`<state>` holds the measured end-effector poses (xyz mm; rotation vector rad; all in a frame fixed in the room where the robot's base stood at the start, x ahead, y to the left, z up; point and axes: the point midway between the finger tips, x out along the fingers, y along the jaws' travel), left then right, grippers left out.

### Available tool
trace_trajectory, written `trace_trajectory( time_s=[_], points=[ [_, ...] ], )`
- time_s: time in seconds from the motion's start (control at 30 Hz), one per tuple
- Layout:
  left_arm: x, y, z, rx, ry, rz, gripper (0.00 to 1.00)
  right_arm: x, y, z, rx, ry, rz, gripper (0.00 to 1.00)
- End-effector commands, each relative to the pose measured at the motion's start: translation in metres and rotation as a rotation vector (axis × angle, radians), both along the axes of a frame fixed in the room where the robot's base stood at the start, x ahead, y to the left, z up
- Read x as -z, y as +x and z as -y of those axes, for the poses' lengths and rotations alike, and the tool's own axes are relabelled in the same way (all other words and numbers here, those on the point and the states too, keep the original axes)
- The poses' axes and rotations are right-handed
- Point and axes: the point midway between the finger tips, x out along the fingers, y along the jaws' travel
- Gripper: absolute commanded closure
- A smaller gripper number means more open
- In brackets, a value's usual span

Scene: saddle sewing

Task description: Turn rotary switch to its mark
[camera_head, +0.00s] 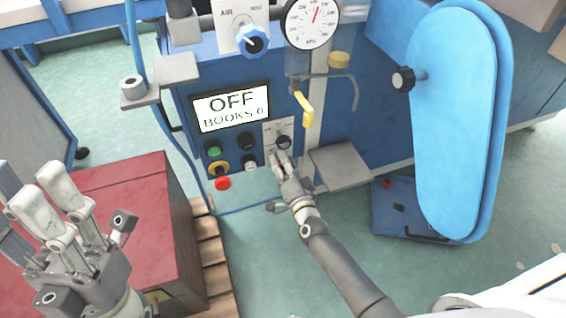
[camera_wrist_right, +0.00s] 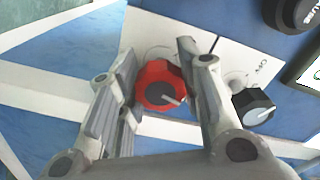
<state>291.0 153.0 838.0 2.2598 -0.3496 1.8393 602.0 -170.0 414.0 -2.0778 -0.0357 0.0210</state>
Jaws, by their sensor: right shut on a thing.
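A red rotary knob (camera_wrist_right: 160,86) with a dark centre and a white pointer line sits on a white plate (camera_head: 268,128) on the blue machine's front. In the right wrist view its pointer points to the lower right. My right gripper (camera_head: 283,165) is shut on this red knob, with fingers on both sides of it; in the head view the fingers mostly hide it. A black knob (camera_head: 283,142) sits just above, and also shows in the wrist view (camera_wrist_right: 252,107). The knob's mark cannot be made out. My left gripper (camera_head: 88,215) is open and empty at the lower left.
A display (camera_head: 231,108) reads OFF and BOOKS 0. Several buttons (camera_head: 220,168) lie left of the plate. A yellow-handled lever (camera_head: 304,108) and a grey shelf (camera_head: 340,166) are close to my right gripper. A red box (camera_head: 150,200) stands below my left arm's side.

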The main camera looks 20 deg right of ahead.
Motion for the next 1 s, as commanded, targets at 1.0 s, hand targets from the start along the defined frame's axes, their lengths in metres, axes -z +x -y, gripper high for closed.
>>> trace_trajectory(
  time_s=[1.0],
  points=[
    [0.0080, -0.0001, 0.0000, 0.001, 0.000, -0.004, 0.61, 0.0000, -0.0001, 0.0010, 0.002, 0.524, -0.018, 0.90]
  ],
)
